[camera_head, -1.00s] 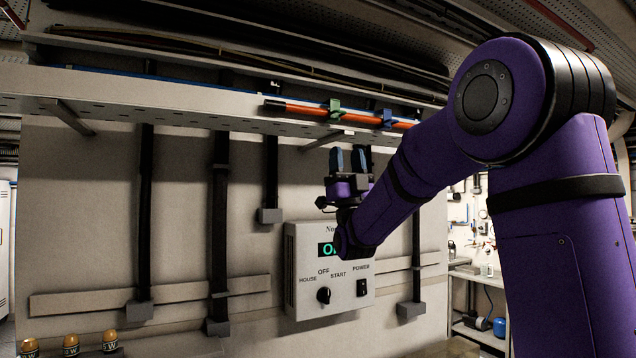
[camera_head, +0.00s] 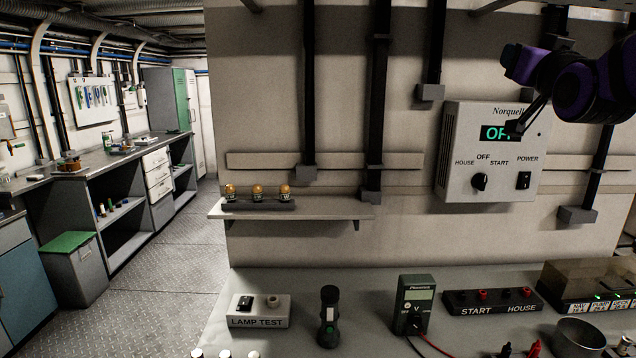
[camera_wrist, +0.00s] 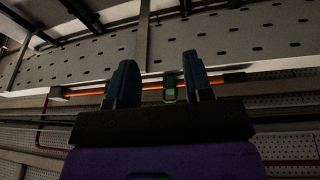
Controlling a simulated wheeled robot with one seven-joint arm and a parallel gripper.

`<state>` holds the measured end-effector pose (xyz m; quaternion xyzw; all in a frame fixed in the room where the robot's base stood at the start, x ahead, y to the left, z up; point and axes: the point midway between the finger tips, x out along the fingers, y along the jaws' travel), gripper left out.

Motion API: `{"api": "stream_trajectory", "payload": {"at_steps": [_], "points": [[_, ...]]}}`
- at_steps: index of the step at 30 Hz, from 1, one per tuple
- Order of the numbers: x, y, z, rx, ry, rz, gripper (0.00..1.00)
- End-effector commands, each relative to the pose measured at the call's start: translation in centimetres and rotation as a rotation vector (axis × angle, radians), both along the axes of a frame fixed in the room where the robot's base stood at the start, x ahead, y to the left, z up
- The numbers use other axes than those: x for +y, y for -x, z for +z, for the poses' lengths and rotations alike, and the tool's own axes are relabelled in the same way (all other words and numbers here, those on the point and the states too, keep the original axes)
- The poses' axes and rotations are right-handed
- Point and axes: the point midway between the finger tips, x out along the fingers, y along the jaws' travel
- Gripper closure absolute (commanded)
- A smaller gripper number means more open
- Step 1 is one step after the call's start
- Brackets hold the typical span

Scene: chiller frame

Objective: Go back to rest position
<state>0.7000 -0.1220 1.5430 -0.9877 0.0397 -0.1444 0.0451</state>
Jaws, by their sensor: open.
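My gripper (camera_wrist: 160,58) is open in the wrist view, with its two dark blue fingers apart and nothing held between them. Beyond the fingers is an orange rod (camera_wrist: 225,80) along a perforated shelf, with a green clip (camera_wrist: 170,88) that shows in the gap; I see no contact. In the head view my purple and black arm is at the upper right, in front of the wall and near the Norquell control box (camera_head: 510,185). My fingers are hard to make out there.
A bench (camera_head: 270,335) runs along the bottom with a lamp test box (camera_head: 258,318), a flashlight (camera_head: 329,320), a meter (camera_head: 415,305) and a start/house terminal block (camera_head: 490,302). A small wall shelf (camera_head: 335,212) holds three amber lamps. The aisle floor (camera_head: 165,260) at left is open.

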Motion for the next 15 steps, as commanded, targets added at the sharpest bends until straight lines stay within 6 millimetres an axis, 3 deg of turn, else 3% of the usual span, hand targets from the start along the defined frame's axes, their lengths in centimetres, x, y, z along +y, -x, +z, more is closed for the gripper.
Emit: {"api": "stream_trajectory", "payload": {"at_steps": [8,15], "points": [[2.1,5.7,-7.3,0.444,-0.007,0.036,0.53],[3.8,13.2,-14.2,0.834,0.003,0.072,0.53]]}}
